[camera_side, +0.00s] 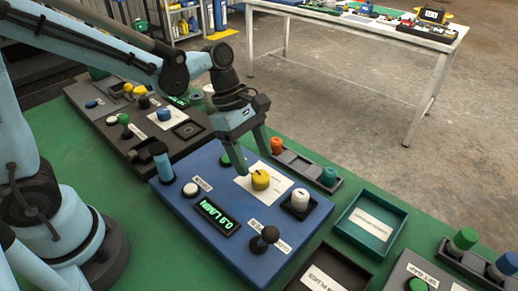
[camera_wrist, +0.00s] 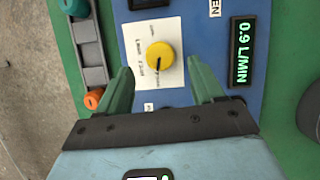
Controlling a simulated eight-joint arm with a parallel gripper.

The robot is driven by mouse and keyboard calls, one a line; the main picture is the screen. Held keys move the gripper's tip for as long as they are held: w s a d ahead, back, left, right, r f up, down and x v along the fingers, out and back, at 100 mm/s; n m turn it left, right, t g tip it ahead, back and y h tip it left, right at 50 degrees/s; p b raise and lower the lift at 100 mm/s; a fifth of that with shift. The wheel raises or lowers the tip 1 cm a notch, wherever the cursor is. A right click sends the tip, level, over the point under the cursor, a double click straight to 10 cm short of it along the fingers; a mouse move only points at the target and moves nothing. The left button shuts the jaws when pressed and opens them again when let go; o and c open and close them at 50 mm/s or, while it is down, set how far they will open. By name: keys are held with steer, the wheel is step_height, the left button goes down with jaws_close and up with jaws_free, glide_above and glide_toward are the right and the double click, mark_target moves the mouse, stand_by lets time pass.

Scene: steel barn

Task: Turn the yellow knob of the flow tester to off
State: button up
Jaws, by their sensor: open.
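The flow tester is a blue panel (camera_side: 215,232) on the green bench. Its yellow knob (camera_side: 260,180) sits on a white label plate and also shows in the wrist view (camera_wrist: 160,56). The knob has a dark pointer mark directed toward the lower edge of the wrist view. The display (camera_wrist: 241,52) reads 0.9 L/MIN in green. My gripper (camera_side: 248,160) is open above the panel, just behind the knob in the side view. In the wrist view its two green fingers (camera_wrist: 160,80) stand apart, one on each side below the knob, not touching it.
Near the knob, the panel carries a white knob (camera_side: 300,199), a black-topped lever (camera_side: 265,238), a white button (camera_side: 190,190) and a blue upright handle (camera_side: 162,162). A grey tray with orange and teal pieces (camera_side: 300,165) lies behind. A teal tray (camera_side: 370,222) stands at right.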

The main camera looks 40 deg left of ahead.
mark_target(260, 175)
steer(key=shift+x, duration=2.3)
steer(key=c, duration=1.1)
steer(key=shift+o, duration=0.2)
